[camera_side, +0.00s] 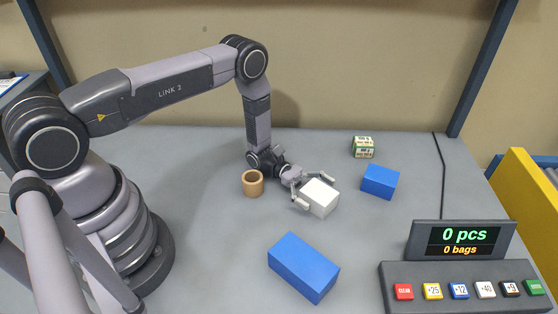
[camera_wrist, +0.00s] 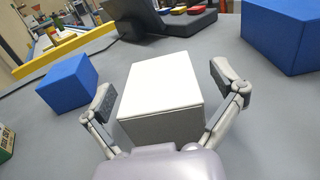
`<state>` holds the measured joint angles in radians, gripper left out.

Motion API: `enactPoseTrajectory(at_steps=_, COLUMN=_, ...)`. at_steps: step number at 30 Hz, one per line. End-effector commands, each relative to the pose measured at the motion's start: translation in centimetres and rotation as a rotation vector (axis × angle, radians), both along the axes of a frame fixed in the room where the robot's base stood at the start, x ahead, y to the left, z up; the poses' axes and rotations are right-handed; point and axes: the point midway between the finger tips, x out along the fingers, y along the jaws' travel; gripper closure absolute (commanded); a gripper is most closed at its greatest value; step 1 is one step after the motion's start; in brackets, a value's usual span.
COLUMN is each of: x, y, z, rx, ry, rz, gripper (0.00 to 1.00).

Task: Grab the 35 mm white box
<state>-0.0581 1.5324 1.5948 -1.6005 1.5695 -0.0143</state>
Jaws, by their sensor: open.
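The white box (camera_side: 320,198) sits on the grey table, in front of my gripper (camera_side: 315,189). In the wrist view the white box (camera_wrist: 160,91) fills the middle, with its top face and near side showing. My gripper (camera_wrist: 168,92) is open, with one finger on the left and one on the right of the box. The box rests on the table and is not gripped.
A small blue box (camera_side: 380,181) stands to the right, near a green-and-white patterned cube (camera_side: 363,147). A larger blue box (camera_side: 303,266) lies toward the front. A tan cup (camera_side: 252,183) stands left of my gripper. A counter display (camera_side: 462,242) with a button panel (camera_side: 460,274) is at front right.

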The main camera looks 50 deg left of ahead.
Motion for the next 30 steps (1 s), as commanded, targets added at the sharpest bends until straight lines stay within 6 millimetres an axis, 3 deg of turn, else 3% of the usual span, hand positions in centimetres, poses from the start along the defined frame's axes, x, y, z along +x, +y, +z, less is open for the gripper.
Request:
enactPoseTrajectory(at_steps=2, x=0.0, y=0.0, z=0.0, rx=0.000, ry=0.000, rz=0.000, gripper=0.08)
enactPoseTrajectory(at_steps=17, x=0.0, y=0.1, z=0.0, rx=0.000, ry=0.000, rz=0.000, gripper=0.73)
enactPoseTrajectory(at_steps=26, x=0.0, y=0.1, z=0.2, rx=-0.001, ry=-0.001, rz=0.000, gripper=0.75)
enactPoseTrajectory(at_steps=30, x=0.1, y=0.1, z=1.2, rx=-0.001, ry=-0.001, rz=-0.001, gripper=0.75)
